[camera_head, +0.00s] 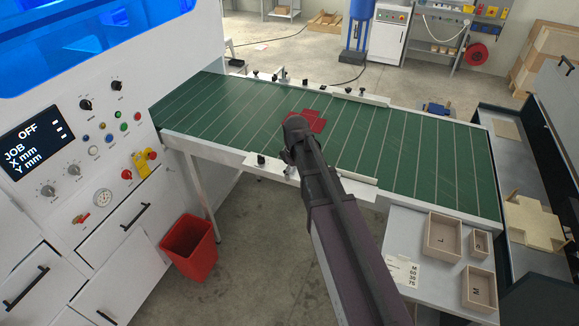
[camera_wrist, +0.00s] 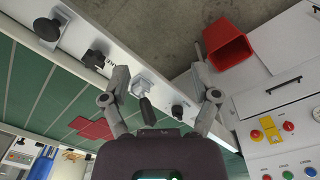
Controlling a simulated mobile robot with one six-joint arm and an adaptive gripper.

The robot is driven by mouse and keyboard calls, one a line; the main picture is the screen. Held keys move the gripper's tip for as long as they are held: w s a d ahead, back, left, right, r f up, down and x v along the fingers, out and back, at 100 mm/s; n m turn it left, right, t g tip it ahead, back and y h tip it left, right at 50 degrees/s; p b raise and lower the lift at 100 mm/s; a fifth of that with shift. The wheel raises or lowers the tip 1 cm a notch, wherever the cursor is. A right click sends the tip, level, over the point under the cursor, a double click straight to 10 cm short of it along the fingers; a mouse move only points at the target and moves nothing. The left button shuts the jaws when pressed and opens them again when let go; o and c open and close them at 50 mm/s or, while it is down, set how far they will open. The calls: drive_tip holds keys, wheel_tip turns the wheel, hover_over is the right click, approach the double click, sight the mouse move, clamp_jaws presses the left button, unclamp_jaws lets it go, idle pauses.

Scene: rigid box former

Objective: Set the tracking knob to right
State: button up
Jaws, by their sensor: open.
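No label reading "tracking" is legible, so I cannot tell which knob is the tracking knob. In the wrist view a black knob (camera_wrist: 95,59) with small unreadable print beside it sits on the white near rail of the green conveyor, left of my gripper (camera_wrist: 165,85). A larger black knob (camera_wrist: 47,29) is farther along. A lever-like handle (camera_wrist: 146,106) and a small black knob (camera_wrist: 178,111) show between my spread fingers. My gripper is open, with nothing visibly held. In the head view my gripper (camera_head: 290,140) is over the conveyor's near side, its fingertips mostly hidden.
The white machine panel carries black knobs (camera_head: 85,104), grey knobs (camera_head: 47,190) and coloured buttons; its display (camera_head: 38,139) reads OFF. A red bin (camera_head: 188,246) stands on the floor below. Red sheet pieces (camera_head: 313,120) lie on the conveyor (camera_head: 395,150). Wooden boxes (camera_head: 443,238) sit at right.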

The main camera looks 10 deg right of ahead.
drive_tip(key=s+d+f+m+b, duration=0.1)
drive_tip(key=s+d, duration=0.1)
drive_tip(key=s, duration=0.4)
drive_tip(key=shift+s+d+m, duration=0.3)
drive_tip(key=shift+s+m, duration=0.05)
drive_tip(key=shift+m, duration=0.05)
drive_tip(key=s+d+f+m+b, duration=0.1)
drive_tip(key=s+d+m, duration=0.1)
drive_tip(key=s, duration=0.6)
drive_tip(key=shift+s+d+f, duration=0.25)
drive_tip(key=shift+s+d, duration=0.05)
drive_tip(key=shift+d, duration=0.05)
drive_tip(key=shift+c, duration=0.3)
idle(0.5)
drive_tip(key=shift+c, duration=1.2)
